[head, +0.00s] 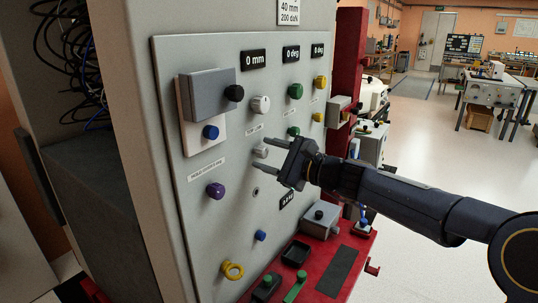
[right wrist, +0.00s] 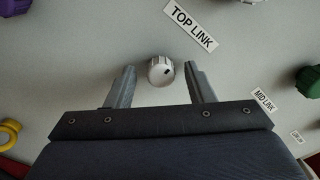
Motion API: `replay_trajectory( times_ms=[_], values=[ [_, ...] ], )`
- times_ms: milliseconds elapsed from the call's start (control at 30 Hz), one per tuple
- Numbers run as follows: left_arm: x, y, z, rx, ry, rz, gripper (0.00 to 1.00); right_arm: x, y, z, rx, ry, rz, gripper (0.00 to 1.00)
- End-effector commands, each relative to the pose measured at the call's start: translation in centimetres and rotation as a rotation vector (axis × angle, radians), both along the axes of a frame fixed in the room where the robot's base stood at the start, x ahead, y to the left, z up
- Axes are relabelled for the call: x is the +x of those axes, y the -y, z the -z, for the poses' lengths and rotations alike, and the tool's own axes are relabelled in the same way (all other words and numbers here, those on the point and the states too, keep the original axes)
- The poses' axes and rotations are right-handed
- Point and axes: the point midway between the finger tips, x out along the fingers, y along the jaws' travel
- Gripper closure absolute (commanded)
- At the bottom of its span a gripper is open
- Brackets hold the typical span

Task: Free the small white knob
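A small white knob (head: 261,152) sticks out of the grey panel near the middle, just below a slanted label. In the right wrist view the white knob (right wrist: 161,70) lies between my fingertips, beside the TOP LINK label (right wrist: 190,25). My right gripper (head: 264,154) is open, one finger on each side of the knob, with gaps showing on both sides in the wrist view. I cannot tell how far the fingertips reach along the knob. A second white knob (head: 261,104) sits higher on the panel. My left gripper is not in view.
Around the knob are a black knob (head: 234,93), a blue knob (head: 211,132), a purple knob (head: 215,190), green knobs (head: 295,91) and yellow knobs (head: 320,82). A yellow ring (head: 232,270) hangs low. A red bench (head: 335,265) holds small parts below.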

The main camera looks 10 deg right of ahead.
Motion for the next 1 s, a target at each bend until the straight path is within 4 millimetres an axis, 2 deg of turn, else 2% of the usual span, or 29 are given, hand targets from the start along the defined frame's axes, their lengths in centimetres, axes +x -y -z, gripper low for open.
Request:
replay_trajectory(
  times_ms=[267,700,1000],
  values=[
    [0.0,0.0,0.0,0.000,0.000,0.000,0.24,-0.2,0.2,-0.1,0.000,0.002,0.001,0.52],
    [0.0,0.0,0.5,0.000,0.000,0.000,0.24,-4.8,4.9,0.0,-0.002,0.002,0.003,0.52],
    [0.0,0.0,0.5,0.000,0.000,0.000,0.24,-5.6,5.5,0.0,0.000,0.000,0.000,0.52]
  ],
)
